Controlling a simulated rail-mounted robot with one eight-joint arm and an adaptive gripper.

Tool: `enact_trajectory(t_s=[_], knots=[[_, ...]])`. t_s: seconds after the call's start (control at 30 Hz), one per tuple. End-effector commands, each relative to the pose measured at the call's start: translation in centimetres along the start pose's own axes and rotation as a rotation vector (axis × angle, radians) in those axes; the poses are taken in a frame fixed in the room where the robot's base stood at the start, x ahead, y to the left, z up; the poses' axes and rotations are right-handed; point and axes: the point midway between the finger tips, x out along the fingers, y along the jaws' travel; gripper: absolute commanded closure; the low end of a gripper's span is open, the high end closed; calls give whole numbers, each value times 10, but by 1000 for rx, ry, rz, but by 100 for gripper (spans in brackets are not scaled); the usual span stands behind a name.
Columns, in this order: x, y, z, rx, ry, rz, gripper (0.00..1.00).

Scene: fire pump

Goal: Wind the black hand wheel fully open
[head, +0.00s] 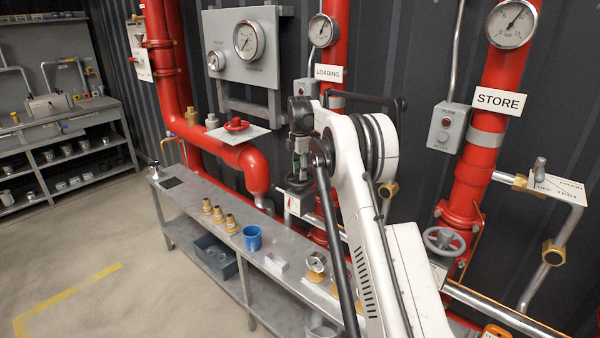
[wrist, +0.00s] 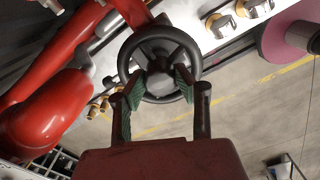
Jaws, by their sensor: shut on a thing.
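The black hand wheel (wrist: 193,50) fills the upper middle of the wrist view, with its rim, spokes and central hub showing. My gripper (wrist: 158,76) reaches over the wheel's near rim, one green-padded finger on each side of the hub area. It is shut on the wheel; which spoke or hub part the pads touch is hard to tell. In the head view my gripper (head: 299,166) points down beside the red LOADING pipe, and the wheel (head: 297,185) is a small, partly hidden dark shape under it, above a white plate with a red mark (head: 291,202).
A grey bench (head: 190,205) with brass fittings (head: 218,214), a blue cup (head: 252,238) and a gauge (head: 317,262) runs below. A red hand wheel (head: 236,125) is to the left, a grey hand wheel (head: 445,241) to the right. Red pipes stand close around my arm.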

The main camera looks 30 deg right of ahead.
Motion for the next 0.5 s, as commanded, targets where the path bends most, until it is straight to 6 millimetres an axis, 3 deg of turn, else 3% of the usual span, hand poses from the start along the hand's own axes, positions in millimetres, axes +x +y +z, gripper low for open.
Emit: enact_trajectory(t_s=[0.17, 0.5], knots=[[0, 0, 0, -91, 0, 0, 100], [0, 0, 0, -485, 0, 0, 100]])
